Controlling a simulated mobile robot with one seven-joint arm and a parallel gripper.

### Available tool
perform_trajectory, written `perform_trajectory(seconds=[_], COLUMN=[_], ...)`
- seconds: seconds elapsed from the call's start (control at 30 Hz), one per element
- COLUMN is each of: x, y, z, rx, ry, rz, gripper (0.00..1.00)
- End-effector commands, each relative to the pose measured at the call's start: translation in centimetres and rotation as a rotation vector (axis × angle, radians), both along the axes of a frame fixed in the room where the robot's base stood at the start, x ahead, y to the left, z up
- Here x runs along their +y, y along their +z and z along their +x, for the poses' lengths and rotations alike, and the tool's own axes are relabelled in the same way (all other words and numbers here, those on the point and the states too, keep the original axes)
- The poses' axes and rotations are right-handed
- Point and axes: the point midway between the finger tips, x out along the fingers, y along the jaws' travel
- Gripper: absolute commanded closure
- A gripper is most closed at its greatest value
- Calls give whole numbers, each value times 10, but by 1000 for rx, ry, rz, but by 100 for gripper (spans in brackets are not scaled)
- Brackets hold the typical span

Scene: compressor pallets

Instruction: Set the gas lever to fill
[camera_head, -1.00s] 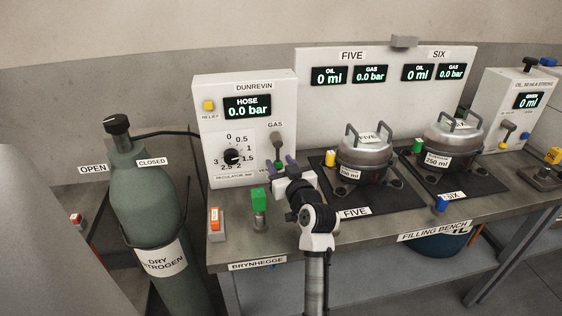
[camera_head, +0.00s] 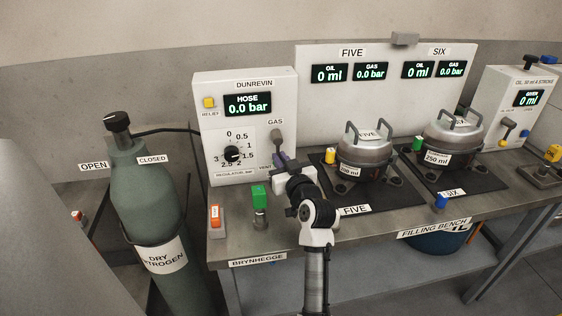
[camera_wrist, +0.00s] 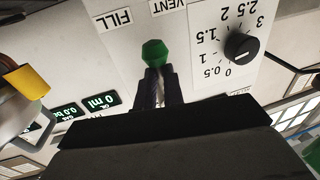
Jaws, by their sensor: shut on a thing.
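The gas lever (camera_head: 277,137) is on the front of the white DUNREVIN panel (camera_head: 247,80), under the GAS label. In the head view its lower part is hidden behind my gripper (camera_head: 284,162). In the wrist view, which looks upside down, a green knob (camera_wrist: 154,51), seemingly the lever's end, stands at my fingertips (camera_wrist: 157,78). My gripper is shut on the lever. The FILL label (camera_wrist: 114,19) and the VENT label (camera_wrist: 167,5) lie on either side of the knob in that view. FILL is hidden in the head view.
The regulator knob (camera_head: 232,153) is left of the lever. A green coupling (camera_head: 259,197) and an orange switch (camera_head: 215,216) are on the bench in front. A compressor (camera_head: 365,158) stands to the right. The hose display reads 0.0 bar.

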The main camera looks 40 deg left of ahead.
Motion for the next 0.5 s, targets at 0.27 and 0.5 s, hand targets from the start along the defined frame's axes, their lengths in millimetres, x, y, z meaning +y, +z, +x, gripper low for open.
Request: perform_trajectory(seconds=[0.27,0.5], x=[-3,-9], y=[-15,-14], z=[4,12], rx=[-49,-181], ry=[1,-1], rz=[-72,-187], gripper=[100,100])
